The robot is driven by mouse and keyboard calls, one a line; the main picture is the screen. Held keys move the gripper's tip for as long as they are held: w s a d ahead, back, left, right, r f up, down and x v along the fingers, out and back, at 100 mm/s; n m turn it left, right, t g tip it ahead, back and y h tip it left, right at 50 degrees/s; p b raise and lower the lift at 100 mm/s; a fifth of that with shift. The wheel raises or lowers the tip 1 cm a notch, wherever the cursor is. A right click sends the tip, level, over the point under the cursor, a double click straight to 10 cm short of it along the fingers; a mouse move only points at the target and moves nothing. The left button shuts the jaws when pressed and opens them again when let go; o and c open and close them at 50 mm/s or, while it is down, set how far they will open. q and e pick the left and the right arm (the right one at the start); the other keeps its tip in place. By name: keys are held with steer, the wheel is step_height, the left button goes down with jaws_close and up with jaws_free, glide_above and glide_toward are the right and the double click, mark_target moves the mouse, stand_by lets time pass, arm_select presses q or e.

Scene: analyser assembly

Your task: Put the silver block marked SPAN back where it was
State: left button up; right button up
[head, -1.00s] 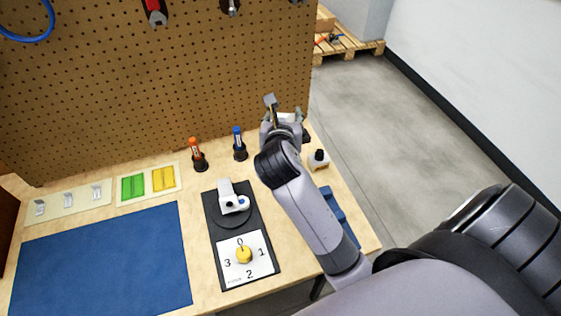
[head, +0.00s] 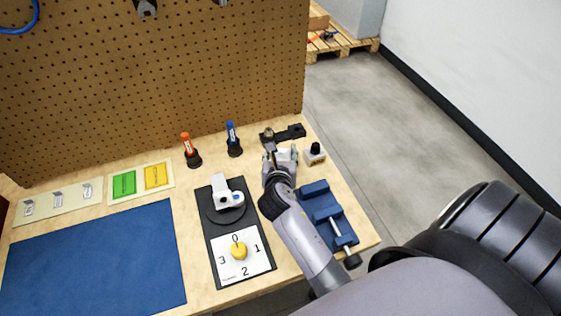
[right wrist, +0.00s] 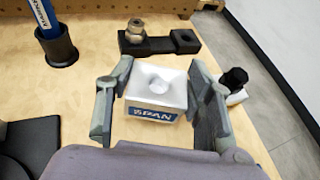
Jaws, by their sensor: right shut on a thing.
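The silver block marked SPAN (right wrist: 158,92) is between the fingers of my right gripper (right wrist: 160,105) in the right wrist view, its blue label facing the camera. My right gripper is shut on it. In the head view my right gripper (head: 280,158) and the pale block (head: 288,153) are near the back right of the table. I cannot tell whether the block's underside touches the table. My left gripper is not in view.
A black plate with a brass nut (right wrist: 136,28) lies just behind the block. Blue (head: 233,140) and orange (head: 190,150) markers stand in holders to the left.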

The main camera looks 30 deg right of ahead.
step_height(320, 180, down, 3)
steer(key=shift+r+b, duration=0.1)
steer(key=shift+b, duration=0.2)
steer(key=shift+f, duration=0.2)
steer(key=o, duration=1.4)
steer(key=shift+f, duration=0.1)
